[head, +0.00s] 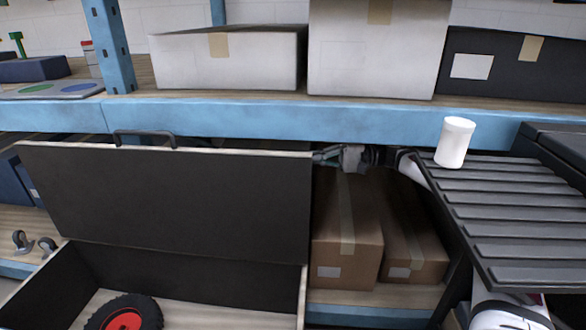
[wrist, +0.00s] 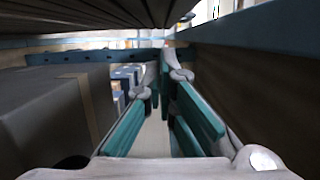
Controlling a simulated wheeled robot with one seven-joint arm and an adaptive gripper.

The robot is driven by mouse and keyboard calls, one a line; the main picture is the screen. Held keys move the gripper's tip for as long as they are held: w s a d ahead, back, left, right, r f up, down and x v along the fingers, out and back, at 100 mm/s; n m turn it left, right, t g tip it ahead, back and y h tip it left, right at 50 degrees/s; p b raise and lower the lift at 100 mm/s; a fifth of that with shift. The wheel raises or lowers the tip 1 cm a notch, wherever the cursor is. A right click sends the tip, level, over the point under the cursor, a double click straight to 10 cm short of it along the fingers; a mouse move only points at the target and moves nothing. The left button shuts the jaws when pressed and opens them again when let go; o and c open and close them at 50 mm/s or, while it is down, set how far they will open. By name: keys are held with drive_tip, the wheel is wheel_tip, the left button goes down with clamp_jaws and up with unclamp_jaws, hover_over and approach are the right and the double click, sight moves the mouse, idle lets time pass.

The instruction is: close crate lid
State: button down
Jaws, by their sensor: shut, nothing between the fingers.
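The crate (head: 45,289) stands at the lower left in the head view. Its lid (head: 170,205) is raised nearly upright, with the dark inner face towards me and a dark handle (head: 145,137) on its top edge. My gripper (head: 322,156) is at the lid's upper right corner; its fingertips are partly hidden there, and I cannot tell whether they touch the lid. In the wrist view my gripper (wrist: 162,85) shows green-sided fingers drawn together with nothing held between them. A wheel with a red hub (head: 124,318) lies inside the crate.
Cardboard boxes (head: 345,230) stand on the lower shelf right of the lid. A blue shelf beam (head: 300,122) runs above. A dark slatted surface (head: 520,215) with a white cup (head: 455,143) is at the right. Casters (head: 22,241) lie left of the crate.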

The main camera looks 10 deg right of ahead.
sight(289, 167)
drive_tip(key=shift+s+a+b, duration=0.45)
drive_tip(key=shift+s+a, duration=0.05)
drive_tip(key=shift+a, duration=0.8)
drive_tip(key=shift+s+a+b, duration=0.5)
drive_tip(key=shift+s+a, duration=0.05)
drive_tip(key=shift+a, duration=0.8)
drive_tip(key=shift+s+a+b, duration=0.45)
drive_tip(key=shift+s+a, duration=0.05)
drive_tip(key=shift+a, duration=0.8)
